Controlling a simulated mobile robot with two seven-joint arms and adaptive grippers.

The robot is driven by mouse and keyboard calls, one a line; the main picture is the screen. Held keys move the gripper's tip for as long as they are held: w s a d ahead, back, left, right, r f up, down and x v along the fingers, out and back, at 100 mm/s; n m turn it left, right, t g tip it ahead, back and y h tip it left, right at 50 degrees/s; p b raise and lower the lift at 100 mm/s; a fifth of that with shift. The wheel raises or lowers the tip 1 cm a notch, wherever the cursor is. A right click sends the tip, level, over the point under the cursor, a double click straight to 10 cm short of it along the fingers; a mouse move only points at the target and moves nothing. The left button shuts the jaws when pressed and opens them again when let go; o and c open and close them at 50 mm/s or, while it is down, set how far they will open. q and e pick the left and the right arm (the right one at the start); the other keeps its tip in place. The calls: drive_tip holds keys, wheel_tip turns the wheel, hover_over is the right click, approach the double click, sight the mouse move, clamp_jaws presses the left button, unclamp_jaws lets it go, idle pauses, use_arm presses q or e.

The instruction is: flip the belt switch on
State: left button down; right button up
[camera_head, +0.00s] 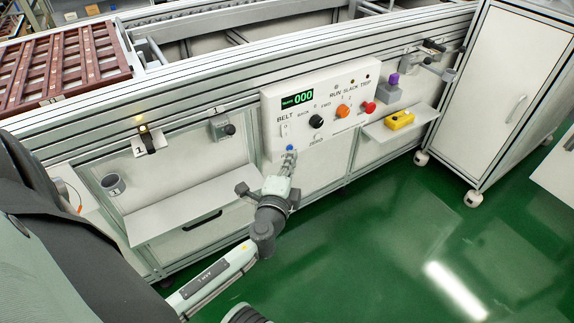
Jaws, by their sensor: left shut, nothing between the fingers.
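The belt switch (285,130) is a small pale switch under the word BELT, with 0 and 1 marks, at the left of the white control panel (335,112). It is too small to tell which way it is set. My left gripper (290,154) is shut and empty, pointing up at the panel's lower left, just below the switch. Its tips overlap the area beside a blue button (289,147); I cannot tell whether they touch it. My right gripper is not in view.
A shelf (190,208) juts out at left. A yellow object (399,120) lies on the right shelf.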

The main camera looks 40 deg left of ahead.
sight(288, 134)
use_arm(q)
drive_tip(key=w+a, duration=0.1)
drive_tip(key=w, duration=0.1)
drive_tip(key=w+a, duration=0.1)
drive_tip(key=a, duration=0.1)
drive_tip(key=w+a+f, duration=0.1)
drive_tip(key=w+a, duration=0.1)
drive_tip(key=shift+w+a, duration=0.2)
drive_tip(key=shift+w, duration=0.1)
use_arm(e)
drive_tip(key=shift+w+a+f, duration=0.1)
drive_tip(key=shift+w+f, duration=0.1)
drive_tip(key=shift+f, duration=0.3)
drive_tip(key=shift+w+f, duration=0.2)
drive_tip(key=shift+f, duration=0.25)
use_arm(q)
drive_tip(key=shift+w+a+b, duration=0.1)
drive_tip(key=shift+a+b, duration=0.15)
drive_tip(key=shift+b, duration=0.65)
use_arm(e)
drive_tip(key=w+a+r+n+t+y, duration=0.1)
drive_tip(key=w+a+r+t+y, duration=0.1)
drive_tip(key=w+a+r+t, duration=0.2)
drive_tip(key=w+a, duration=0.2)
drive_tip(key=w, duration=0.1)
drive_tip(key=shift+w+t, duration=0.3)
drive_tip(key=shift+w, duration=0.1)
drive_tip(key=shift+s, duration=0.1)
